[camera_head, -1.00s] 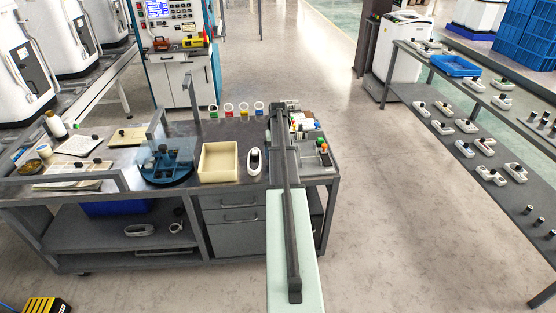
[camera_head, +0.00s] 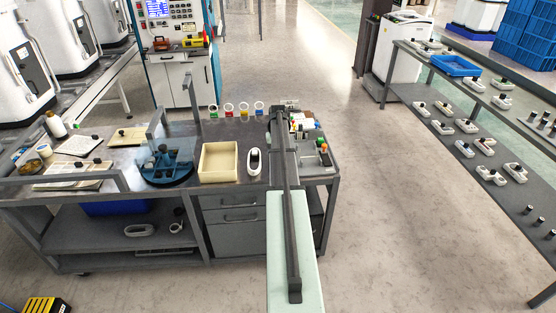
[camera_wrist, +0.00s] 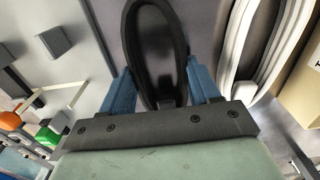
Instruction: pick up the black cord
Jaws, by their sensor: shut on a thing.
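In the wrist view, the black cord (camera_wrist: 181,42) is a dark upright oval loop in the middle of the picture. My gripper (camera_wrist: 160,78) has its two blue fingers on either side of the loop's lower part and is shut on it. A grey surface shows inside the loop. In the head view, my arm covers the far right part of the bench, and I cannot make out the cord or the fingers there.
A white looped object (camera_wrist: 243,45) lies close to the right of the cord, with a cream bin (camera_wrist: 302,100) beyond.

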